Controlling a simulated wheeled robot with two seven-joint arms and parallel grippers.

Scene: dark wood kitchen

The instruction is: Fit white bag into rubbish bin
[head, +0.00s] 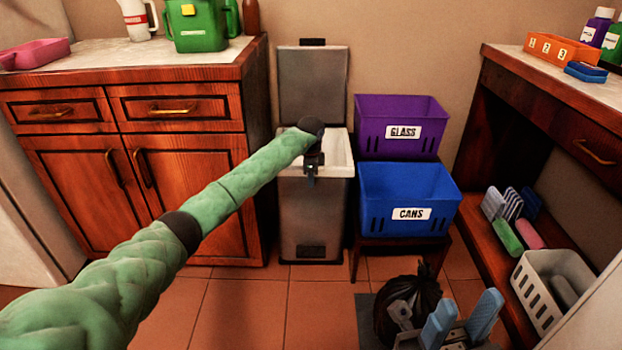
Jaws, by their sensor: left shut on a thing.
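The rubbish bin (313,225) is a tall grey bin with its lid raised against the wall. The white bag (339,160) shows at the mouth of the bin, around its rim. My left gripper (312,178), at the end of the green-sleeved arm, is at the front rim and shut on the white bag. The arm and gripper hide part of the bag and the inside of the bin. My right gripper (461,318) shows low at the bottom right, with its blue fingers apart and nothing visible between them.
A black bag (420,290) stands on the floor by my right gripper. A purple GLASS crate (372,137) and a blue CANS crate (372,208) are right of the bin. A wooden cabinet (197,200) is close on its left.

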